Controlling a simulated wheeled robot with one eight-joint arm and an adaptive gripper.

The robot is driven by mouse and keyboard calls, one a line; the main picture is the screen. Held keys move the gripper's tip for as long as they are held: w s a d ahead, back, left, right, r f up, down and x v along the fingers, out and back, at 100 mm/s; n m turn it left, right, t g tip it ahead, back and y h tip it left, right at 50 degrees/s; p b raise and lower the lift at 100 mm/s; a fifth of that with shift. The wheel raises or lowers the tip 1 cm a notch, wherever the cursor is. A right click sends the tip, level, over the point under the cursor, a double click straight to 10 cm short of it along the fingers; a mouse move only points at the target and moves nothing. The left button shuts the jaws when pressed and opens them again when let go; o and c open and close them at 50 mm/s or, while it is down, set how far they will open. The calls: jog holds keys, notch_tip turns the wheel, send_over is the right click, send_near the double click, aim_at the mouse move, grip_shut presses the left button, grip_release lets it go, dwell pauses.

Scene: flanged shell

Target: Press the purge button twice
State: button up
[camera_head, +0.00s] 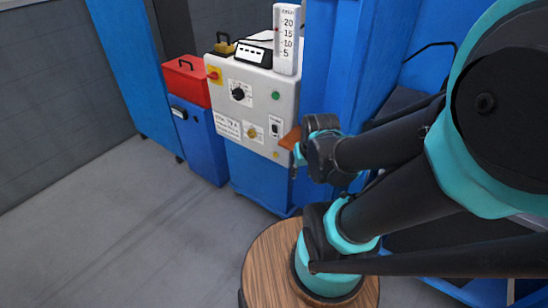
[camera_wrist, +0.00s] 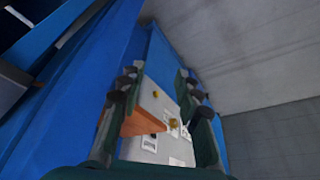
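A pale grey control panel (camera_head: 256,100) stands on a blue cabinet. It carries a green button (camera_head: 275,95), a black knob (camera_head: 238,93), a red switch on yellow (camera_head: 213,75), a brass-coloured knob (camera_head: 252,132), a black switch (camera_head: 275,129) and a small yellow button (camera_head: 276,155). The labels are too small to read, so I cannot tell which is the purge button. My gripper (camera_head: 300,150) is at the panel's lower right edge, partly hidden by its own wrist. In the wrist view my gripper (camera_wrist: 160,84) has its fingers apart, with the panel (camera_wrist: 158,95) beyond.
An orange-brown piece (camera_head: 290,138) juts out at the panel's right edge; it lies beside the left finger in the wrist view (camera_wrist: 140,122). A white gauge (camera_head: 287,40) stands on top. A red box (camera_head: 186,80) is to the left. Open floor (camera_head: 120,215) lies in front.

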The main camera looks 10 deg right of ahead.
grip_shut()
dwell(1.2)
